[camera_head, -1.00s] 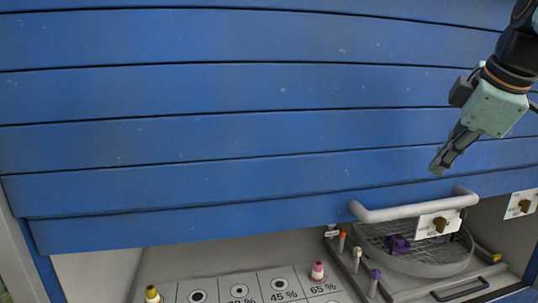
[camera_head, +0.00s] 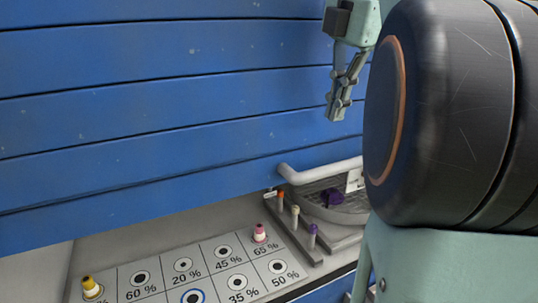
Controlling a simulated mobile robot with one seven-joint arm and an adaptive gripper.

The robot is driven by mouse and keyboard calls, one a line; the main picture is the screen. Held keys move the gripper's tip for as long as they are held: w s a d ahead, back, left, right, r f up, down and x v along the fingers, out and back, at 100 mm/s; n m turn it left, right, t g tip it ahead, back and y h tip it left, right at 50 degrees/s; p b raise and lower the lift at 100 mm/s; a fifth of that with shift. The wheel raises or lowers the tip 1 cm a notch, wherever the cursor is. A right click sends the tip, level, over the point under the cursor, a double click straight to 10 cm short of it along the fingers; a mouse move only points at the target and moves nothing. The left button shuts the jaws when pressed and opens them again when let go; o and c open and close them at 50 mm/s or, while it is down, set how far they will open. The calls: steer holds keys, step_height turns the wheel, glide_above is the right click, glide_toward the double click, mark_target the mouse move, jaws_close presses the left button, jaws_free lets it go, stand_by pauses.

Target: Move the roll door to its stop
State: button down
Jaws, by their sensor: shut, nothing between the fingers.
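The blue slatted roll door (camera_head: 150,140) fills the upper part of the head view. Its lower edge hangs above a grey interior, leaving a gap at the bottom. A pale grey bar handle (camera_head: 318,172) is fixed at the door's lower edge; its right part is hidden behind my arm. My gripper (camera_head: 338,112) points down in front of the door, above the handle and apart from it. Its fingers are shut with nothing between them.
Below the door lies a board (camera_head: 185,270) with percent-marked round spots. A yellow-topped peg (camera_head: 91,287) and a pink peg (camera_head: 260,233) stand on it. A round grey turntable (camera_head: 345,210) carries a purple piece (camera_head: 333,197). My arm hides the right side.

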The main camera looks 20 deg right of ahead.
mark_target(321, 168)
steer(key=f, duration=0.3)
steer(key=w+f+b, duration=0.1)
steer(key=f, duration=0.3)
steer(key=w+f, duration=0.1)
steer(key=f, duration=0.3)
steer(key=shift+w, duration=0.15)
steer(key=shift+b, duration=0.3)
step_height(321, 168, down, 45)
steer(key=b, duration=2.9)
steer(key=shift+a, duration=0.1)
